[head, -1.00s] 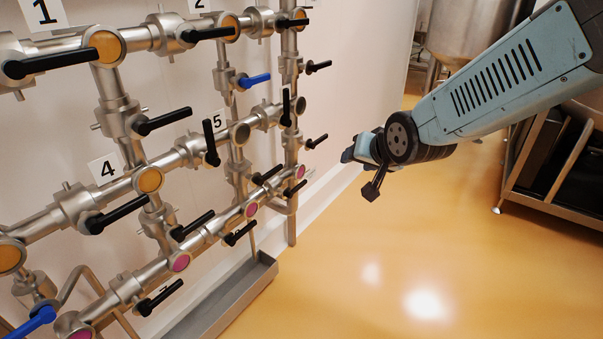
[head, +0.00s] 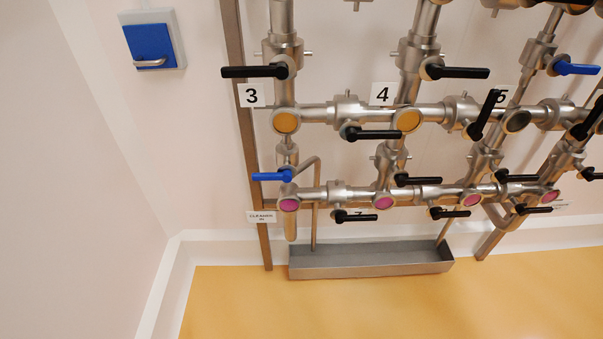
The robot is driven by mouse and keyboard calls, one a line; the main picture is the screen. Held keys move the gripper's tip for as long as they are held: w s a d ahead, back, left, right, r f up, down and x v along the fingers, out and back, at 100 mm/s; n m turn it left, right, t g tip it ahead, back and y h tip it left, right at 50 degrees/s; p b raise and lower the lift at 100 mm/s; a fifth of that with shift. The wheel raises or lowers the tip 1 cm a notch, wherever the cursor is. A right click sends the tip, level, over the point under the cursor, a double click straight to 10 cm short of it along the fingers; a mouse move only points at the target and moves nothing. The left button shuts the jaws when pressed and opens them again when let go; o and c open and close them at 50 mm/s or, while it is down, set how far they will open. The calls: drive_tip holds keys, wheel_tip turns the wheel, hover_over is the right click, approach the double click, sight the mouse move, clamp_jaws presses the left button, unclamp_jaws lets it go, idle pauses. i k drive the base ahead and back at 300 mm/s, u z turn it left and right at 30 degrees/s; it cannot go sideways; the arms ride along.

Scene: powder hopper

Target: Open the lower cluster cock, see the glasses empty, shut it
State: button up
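The pipe cluster fills the upper right of the head view. Its middle row has two amber sight glasses, one by label 3 (head: 286,121) and one by label 4 (head: 407,120), plus a dark grey glass (head: 517,121). The lower row has several pink glasses, the leftmost one (head: 290,204) above the drip tray (head: 370,272). Black cock handles, such as the one below the lower pipe (head: 355,217), lie roughly level. The handle near label 5 (head: 485,114) stands steeply tilted. A blue handle (head: 272,175) points left. I cannot tell which is the lower cluster cock. My gripper is out of view.
A blue box with a grey handle (head: 150,47) hangs on the left wall. A "CLEANER IN" label (head: 262,217) sits by a vertical post (head: 262,245). The yellow floor (head: 400,310) before the tray is clear.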

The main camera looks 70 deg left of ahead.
sight(285, 176)
drive_tip(key=i, duration=0.15)
drive_tip(key=u, duration=2.7)
drive_tip(key=k, duration=0.3)
drive_tip(key=u, duration=0.2)
drive_tip(key=i, duration=0.45)
drive_tip(key=u, duration=0.05)
